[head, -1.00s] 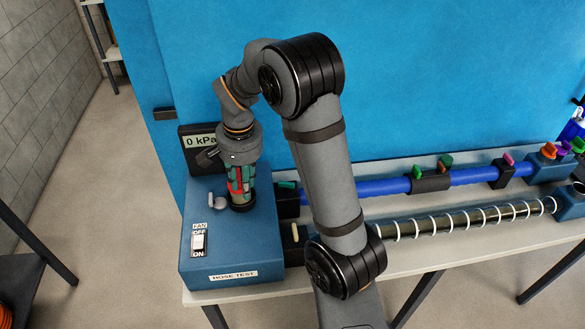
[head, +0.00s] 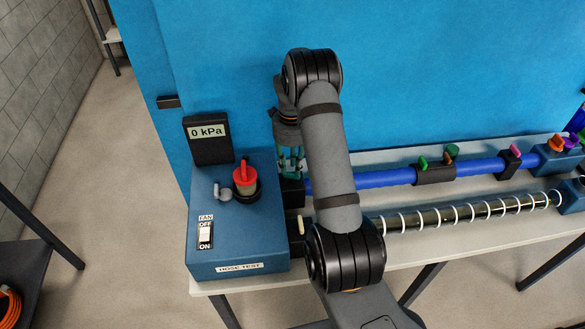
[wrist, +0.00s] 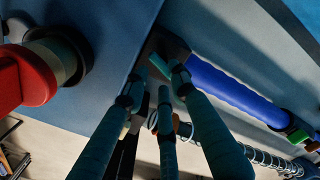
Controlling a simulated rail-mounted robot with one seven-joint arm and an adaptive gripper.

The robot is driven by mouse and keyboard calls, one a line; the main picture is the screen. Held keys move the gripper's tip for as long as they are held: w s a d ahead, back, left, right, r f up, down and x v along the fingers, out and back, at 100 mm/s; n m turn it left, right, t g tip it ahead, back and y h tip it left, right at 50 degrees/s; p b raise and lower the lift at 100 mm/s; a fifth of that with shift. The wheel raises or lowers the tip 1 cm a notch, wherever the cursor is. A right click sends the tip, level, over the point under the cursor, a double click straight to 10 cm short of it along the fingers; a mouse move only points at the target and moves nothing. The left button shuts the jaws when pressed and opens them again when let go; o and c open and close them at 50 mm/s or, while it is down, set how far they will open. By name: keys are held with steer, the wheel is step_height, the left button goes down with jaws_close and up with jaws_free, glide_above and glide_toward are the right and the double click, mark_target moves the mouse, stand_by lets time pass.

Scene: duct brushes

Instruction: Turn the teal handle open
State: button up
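The teal handle (wrist: 159,66) shows in the wrist view as a small teal edge on the black block at the left end of the blue pipe (wrist: 235,90). In the head view my gripper and arm hide it. My gripper (head: 291,166) is over that block, just right of the hose test box (head: 235,245). In the wrist view its teal-toned fingers (wrist: 155,88) are spread, with the teal handle just beyond the fingertips. I see nothing held. Whether a finger touches the handle I cannot tell.
A red-handled plug (head: 245,176) stands on the box beside a grey lever (head: 223,191) and a fan switch (head: 206,236). The gauge (head: 208,132) reads 0 kPa. A ringed clear hose (head: 470,211) runs below the blue pipe. The blue panel (head: 430,70) stands behind.

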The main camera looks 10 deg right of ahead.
mark_target(292, 174)
steer(key=shift+f+p, duration=0.4)
steer(key=shift+f, duration=1.2)
steer(key=shift+c, duration=0.7)
jaws_close()
